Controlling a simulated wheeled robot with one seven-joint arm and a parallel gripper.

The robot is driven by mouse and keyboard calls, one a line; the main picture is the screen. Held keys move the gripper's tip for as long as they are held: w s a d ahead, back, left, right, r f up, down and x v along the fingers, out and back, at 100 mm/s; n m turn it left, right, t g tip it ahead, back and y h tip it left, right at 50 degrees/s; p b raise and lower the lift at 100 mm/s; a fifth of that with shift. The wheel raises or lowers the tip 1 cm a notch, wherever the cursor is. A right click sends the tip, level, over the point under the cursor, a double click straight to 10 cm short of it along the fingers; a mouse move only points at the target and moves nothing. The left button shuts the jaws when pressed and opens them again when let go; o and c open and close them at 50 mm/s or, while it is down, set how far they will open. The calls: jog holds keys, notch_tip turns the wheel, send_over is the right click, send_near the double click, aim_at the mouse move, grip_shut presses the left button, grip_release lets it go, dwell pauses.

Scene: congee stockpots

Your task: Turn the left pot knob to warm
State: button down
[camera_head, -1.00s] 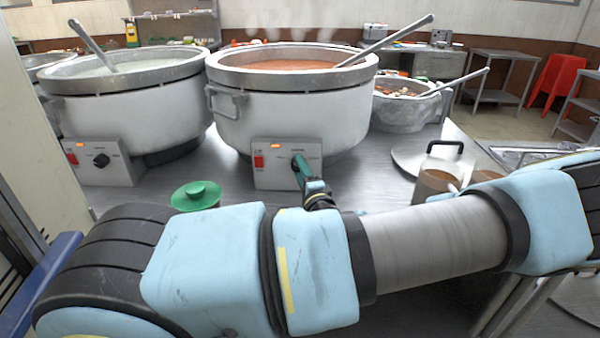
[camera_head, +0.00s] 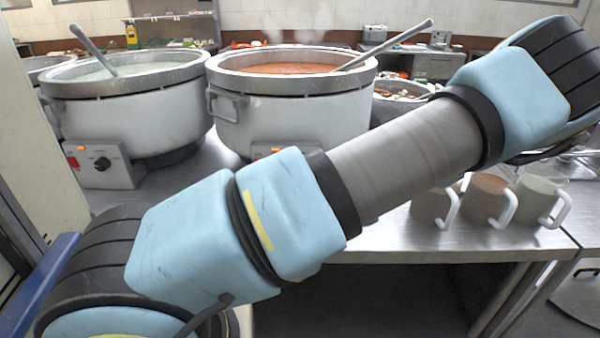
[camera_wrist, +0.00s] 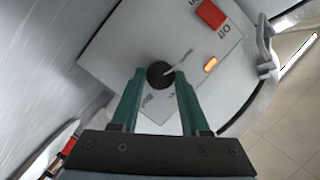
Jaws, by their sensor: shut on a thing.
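The left pot (camera_head: 150,105) is a big white vessel with pale congee. Its control box has a red switch, a lit orange light and a black knob (camera_head: 102,164), with nothing touching it. The right pot (camera_head: 290,120) holds orange-red congee; my arm hides most of its control box in the head view. In the wrist view my gripper (camera_wrist: 158,76), with green fingers, is shut on a black knob (camera_wrist: 160,76), apparently the right pot's. The head view hides my gripper.
Several mugs, including a brown one (camera_head: 487,199) and a grey-green one (camera_head: 540,199), stand near the counter's front right edge. A smaller pot (camera_head: 398,98) is behind my arm. Ladles lean out of both big pots. A pot handle (camera_wrist: 264,52) is beside the control box.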

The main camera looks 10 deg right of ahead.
dwell(0.5)
jog(key=shift+c, duration=2)
grip_release()
jog(key=s+d+r+p, duration=0.1)
jog(key=s, duration=0.9)
jog(key=shift+s+r+p, duration=0.3)
jog(key=shift+p, duration=0.05)
